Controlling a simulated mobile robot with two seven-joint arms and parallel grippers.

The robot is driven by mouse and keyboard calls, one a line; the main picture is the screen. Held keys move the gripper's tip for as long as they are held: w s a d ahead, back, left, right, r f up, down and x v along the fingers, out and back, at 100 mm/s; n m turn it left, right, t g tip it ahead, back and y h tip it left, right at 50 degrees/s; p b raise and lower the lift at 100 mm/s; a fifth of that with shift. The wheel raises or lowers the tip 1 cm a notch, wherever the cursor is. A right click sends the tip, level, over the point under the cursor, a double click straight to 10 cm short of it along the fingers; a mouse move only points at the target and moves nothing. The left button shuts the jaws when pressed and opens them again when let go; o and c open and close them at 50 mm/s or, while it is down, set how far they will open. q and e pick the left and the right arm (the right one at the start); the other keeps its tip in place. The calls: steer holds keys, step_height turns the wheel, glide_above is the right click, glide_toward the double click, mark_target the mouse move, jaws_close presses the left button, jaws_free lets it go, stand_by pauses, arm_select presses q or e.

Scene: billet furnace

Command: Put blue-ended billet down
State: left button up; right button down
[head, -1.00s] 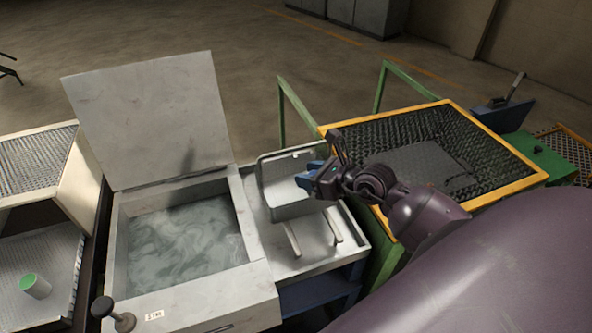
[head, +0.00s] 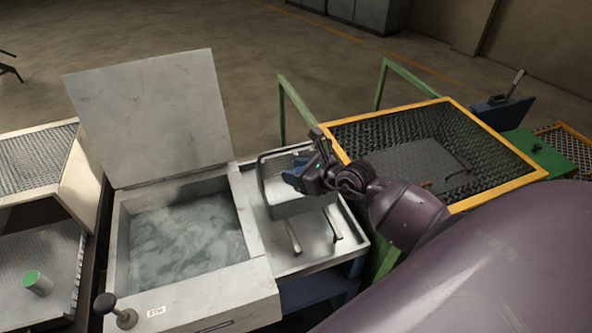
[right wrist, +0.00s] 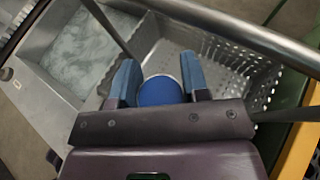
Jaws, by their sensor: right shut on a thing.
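My right gripper (head: 292,177) is over the grey metal basket (head: 296,208) on the bench beside the quench tank. In the right wrist view the gripper (right wrist: 160,82) is shut on the blue-ended billet (right wrist: 160,92), whose round blue end shows between the two blue fingers. The basket's perforated wall (right wrist: 232,62) is behind and to the right of the billet there. I cannot tell whether the billet touches the basket floor. In the head view the billet is hidden by the hand. My left gripper is not in view.
The open tank (head: 184,247) of cloudy liquid stands left of the basket, its lid (head: 150,120) raised. A green-ended billet (head: 38,283) stands on a metal surface at far left. A yellow-rimmed mesh bin (head: 500,203) is at right. Two bars (head: 331,224) lie in front of the basket.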

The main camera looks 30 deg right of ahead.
steer(key=shift+f, duration=0.45)
steer(key=c, duration=0.6)
jaws_free()
steer(key=shift+r, duration=0.25)
steer(key=shift+r+b+v, duration=0.15)
steer(key=shift+b+v, duration=0.1)
steer(key=shift+v, duration=2.85)
steer(key=shift+r+b+v, duration=0.15)
steer(key=shift+b+v, duration=0.1)
steer(key=shift+v, duration=2.8)
steer(key=shift+w, duration=0.15)
